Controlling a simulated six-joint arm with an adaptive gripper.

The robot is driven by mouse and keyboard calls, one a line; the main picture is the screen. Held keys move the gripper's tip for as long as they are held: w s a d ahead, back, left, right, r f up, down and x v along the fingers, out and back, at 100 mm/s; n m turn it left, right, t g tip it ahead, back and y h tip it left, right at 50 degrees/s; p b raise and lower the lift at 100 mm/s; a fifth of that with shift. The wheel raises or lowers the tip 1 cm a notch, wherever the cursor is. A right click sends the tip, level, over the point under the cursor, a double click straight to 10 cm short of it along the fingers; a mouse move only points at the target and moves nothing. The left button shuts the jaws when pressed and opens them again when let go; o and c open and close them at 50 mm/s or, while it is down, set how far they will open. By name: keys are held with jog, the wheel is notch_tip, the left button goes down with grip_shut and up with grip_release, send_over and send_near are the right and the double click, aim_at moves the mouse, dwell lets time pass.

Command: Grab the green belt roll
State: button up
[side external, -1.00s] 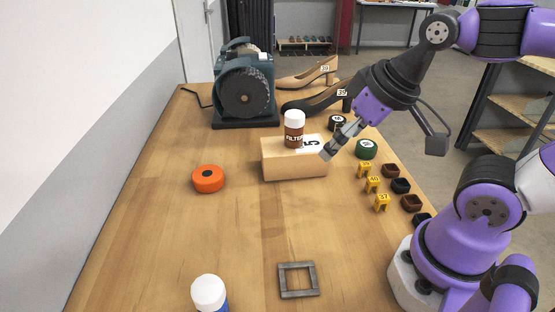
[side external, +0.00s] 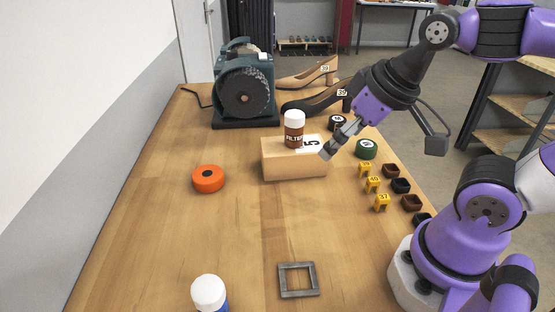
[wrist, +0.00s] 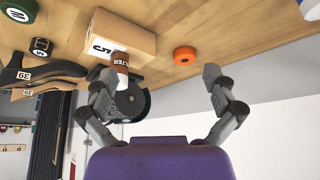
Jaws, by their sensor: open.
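The green belt roll (side external: 366,149) lies on the right part of the table, with a pale label on its top. It also shows at the top left corner of the wrist view (wrist: 18,10), partly cut off by the frame edge. My gripper (side external: 326,153) is above the table, to the left of the green roll in the side view, near the right end of the cardboard box. In the wrist view my gripper (wrist: 158,74) has its two fingers wide apart with nothing held between them. The roll is outside the fingers.
A box (side external: 290,167) bears a brown filter bottle (side external: 294,130). A black roll (side external: 337,123) lies behind the green one. Small yellow stands (side external: 373,185) and dark trays (side external: 401,186) are in front.

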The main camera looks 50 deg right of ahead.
jog(key=m+g, duration=0.4)
jog(key=m, duration=3)
send_near(367, 144)
notch_tip(367, 144, down, 5)
jog(key=shift+w+d+r, duration=0.1)
jog(key=shift+d+r, duration=0.05)
jog(key=shift+r, duration=0.05)
jog(key=f, duration=0.2)
jog(key=w+f, duration=0.1)
jog(key=f, duration=0.2)
jog(key=shift+w+f, duration=0.15)
jog(key=shift+f, duration=0.1)
jog(key=c, duration=1.3)
